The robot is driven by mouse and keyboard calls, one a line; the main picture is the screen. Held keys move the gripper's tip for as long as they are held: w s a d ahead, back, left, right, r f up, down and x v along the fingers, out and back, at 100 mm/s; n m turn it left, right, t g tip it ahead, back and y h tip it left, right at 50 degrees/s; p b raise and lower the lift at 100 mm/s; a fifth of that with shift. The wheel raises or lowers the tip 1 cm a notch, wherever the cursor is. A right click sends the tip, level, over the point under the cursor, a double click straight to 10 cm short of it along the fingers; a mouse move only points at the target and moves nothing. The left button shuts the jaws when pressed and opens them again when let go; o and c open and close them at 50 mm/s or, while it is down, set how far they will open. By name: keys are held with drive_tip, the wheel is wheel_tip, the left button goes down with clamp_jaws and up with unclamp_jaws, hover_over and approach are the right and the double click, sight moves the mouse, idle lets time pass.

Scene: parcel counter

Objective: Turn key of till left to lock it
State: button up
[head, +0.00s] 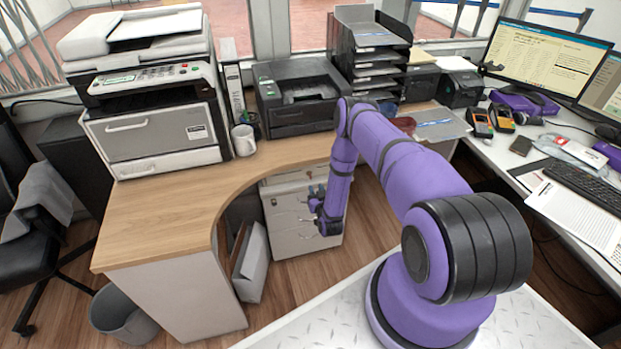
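A pale drawer unit (284,239) with several drawers and small handles stands under the curved wooden counter; it may be the till. My purple arm reaches down past the counter edge. My gripper (313,205) is low in front of the right part of the drawer unit, with its dark fingertips toward the drawer fronts. It is too small to tell whether the fingers are open or shut, or whether they touch anything. I cannot make out the key; it may be hidden by the gripper or too small to see.
A grey box file (252,265) leans left of the drawers. A bin (125,315) stands on the floor.

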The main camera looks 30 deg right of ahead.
drive_tip(key=x, duration=0.7)
drive_tip(key=shift+w+d, duration=0.1)
drive_tip(key=shift+w, duration=0.15)
clamp_jaws()
